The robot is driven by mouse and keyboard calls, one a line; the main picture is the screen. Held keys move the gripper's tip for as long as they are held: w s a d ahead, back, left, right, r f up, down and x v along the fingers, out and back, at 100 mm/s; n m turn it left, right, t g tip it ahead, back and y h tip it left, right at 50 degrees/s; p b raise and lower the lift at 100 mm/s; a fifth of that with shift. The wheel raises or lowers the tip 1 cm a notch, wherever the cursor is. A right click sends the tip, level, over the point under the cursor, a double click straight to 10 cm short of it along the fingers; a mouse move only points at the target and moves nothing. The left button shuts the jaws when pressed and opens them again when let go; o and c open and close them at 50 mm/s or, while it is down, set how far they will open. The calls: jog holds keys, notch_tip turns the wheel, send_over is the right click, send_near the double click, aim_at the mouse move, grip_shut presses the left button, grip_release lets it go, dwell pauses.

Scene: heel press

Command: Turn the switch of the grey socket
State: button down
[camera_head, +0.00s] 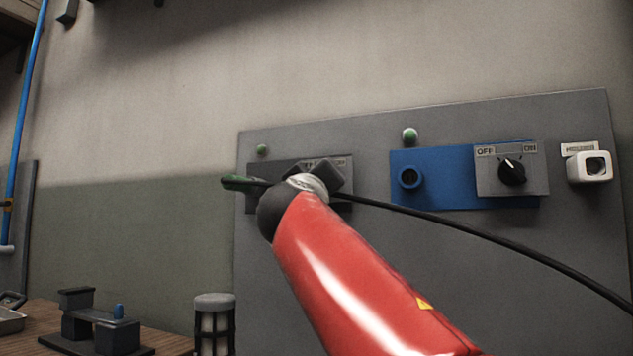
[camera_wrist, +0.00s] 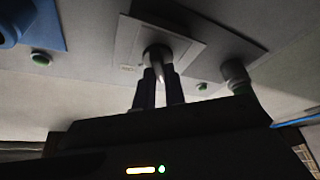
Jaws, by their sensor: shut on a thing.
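The grey socket (camera_head: 286,167) is on the wall board, left of the blue socket, and my arm covers much of it. Its OFF/ON label is partly covered, so I cannot read the switch position. In the wrist view, its light switch plate (camera_wrist: 127,42) carries the round switch knob (camera_wrist: 157,53). My gripper (camera_wrist: 158,73) is shut on this knob, one dark finger on each side. In the head view the fingertips are hidden. A plug with a green end (camera_head: 243,183) is at the grey socket's left, with a black cable trailing right.
A white holder (camera_head: 590,167) is at the right. Green lamps (camera_head: 262,150) (camera_head: 409,134) sit above the sockets. A bench (camera_head: 40,325) with a small fixture stands lower left.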

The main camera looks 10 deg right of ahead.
jog(key=c, duration=1.5)
grip_release()
jog(key=shift+o, duration=0.2)
jog(key=b+v, duration=0.3)
jog(key=v, duration=0.4)
jog(key=shift+s+a+f, duration=0.2)
jog(key=shift+s, duration=0.1)
